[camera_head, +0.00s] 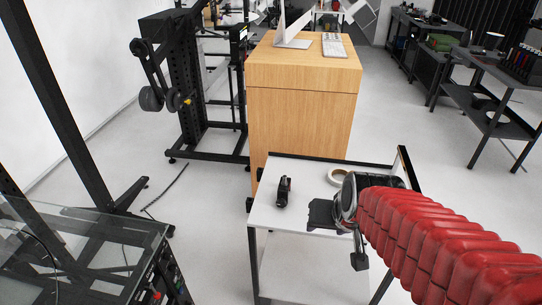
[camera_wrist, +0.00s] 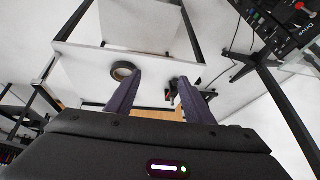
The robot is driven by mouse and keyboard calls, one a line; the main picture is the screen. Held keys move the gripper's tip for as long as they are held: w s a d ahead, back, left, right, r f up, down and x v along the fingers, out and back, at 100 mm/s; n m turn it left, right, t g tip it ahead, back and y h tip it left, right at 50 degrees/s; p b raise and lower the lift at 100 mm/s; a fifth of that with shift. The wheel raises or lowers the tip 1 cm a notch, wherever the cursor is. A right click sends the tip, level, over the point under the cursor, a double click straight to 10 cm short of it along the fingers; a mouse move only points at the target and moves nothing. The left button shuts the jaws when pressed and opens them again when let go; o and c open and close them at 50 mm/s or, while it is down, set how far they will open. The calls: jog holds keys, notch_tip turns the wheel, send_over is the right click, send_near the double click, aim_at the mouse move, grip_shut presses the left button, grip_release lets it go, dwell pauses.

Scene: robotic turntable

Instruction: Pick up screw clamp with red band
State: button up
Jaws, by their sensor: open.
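A small black clamp-like object (camera_head: 283,191) stands on the white cart top (camera_head: 270,222), left of my gripper (camera_head: 341,237) in the head view. No red band can be made out on it there. In the wrist view a dark object (camera_wrist: 172,88) with a faint reddish spot, seemingly the same one, shows just inside the right finger, which partly hides it. My gripper (camera_wrist: 159,78) is open and empty in the wrist view, with its two dark fingers wide apart. It appears above the cart, apart from the object.
A tape roll (camera_head: 338,176) lies on the cart near my gripper; it also shows beside the left finger in the wrist view (camera_wrist: 122,71). The cart has a raised dark rim at the back and right. A wooden cabinet (camera_head: 303,125) stands behind it. A glass-topped table (camera_head: 85,250) is at left.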

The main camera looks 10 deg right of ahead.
jog(key=s+a+r+n, duration=0.2)
jog(key=s+r, duration=0.4)
jog(key=s, duration=0.3)
jog(key=shift+a+r+n, duration=0.15)
jog(key=shift+a+n, duration=0.25)
jog(key=shift+a, duration=0.3)
jog(key=shift+c, duration=0.2)
